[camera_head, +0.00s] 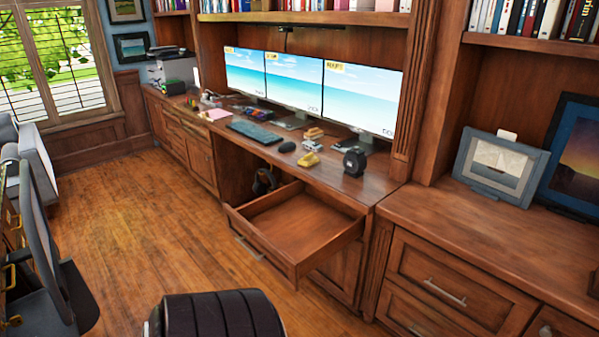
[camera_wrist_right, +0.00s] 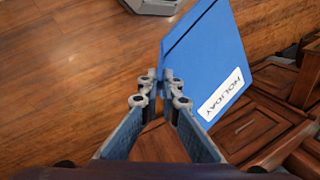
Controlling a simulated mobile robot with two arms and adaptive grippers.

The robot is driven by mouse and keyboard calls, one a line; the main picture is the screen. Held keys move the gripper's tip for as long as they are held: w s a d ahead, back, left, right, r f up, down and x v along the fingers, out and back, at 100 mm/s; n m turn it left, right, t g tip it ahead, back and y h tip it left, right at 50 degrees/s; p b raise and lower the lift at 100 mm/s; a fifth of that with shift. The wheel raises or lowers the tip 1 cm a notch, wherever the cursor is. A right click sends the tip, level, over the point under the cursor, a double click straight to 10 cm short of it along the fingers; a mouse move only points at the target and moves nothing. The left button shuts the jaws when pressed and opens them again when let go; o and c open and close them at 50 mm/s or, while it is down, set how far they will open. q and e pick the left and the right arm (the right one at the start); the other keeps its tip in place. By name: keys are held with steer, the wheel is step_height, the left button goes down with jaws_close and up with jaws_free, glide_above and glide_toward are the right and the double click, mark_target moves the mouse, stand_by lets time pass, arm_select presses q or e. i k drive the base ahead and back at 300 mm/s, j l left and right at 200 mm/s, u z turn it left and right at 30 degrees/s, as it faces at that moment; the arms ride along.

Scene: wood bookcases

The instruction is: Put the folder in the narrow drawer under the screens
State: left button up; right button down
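A blue folder (camera_wrist_right: 205,60) with a white label reading "HOLIDAY" is in the right wrist view. My right gripper (camera_wrist_right: 161,82) is shut on the folder's near edge, and the folder extends beyond the fingertips to the upper right. The folder and both grippers are out of the head view. The drawer (camera_head: 265,245) under the screens is pulled open and its inside is empty. Three screens (camera_head: 292,83) stand side by side on the desk above it. My left gripper is in neither view.
The desktop (camera_head: 335,185) holds a keyboard (camera_head: 254,131), a mouse (camera_head: 287,146), a yellow item (camera_head: 308,160) and a black round device (camera_head: 355,162). A black padded seat (camera_head: 220,315) is at the bottom. A grey chair (camera_head: 45,235) is at left. Open wood floor (camera_head: 150,220) lies between.

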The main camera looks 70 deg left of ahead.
mark_target(281, 220)
steer(key=k+j, duration=0.1)
steer(key=j, duration=2.15)
steer(key=k+j, duration=0.15)
steer(key=j, duration=2.1)
steer(key=k+j, duration=0.15)
steer(key=j, duration=0.95)
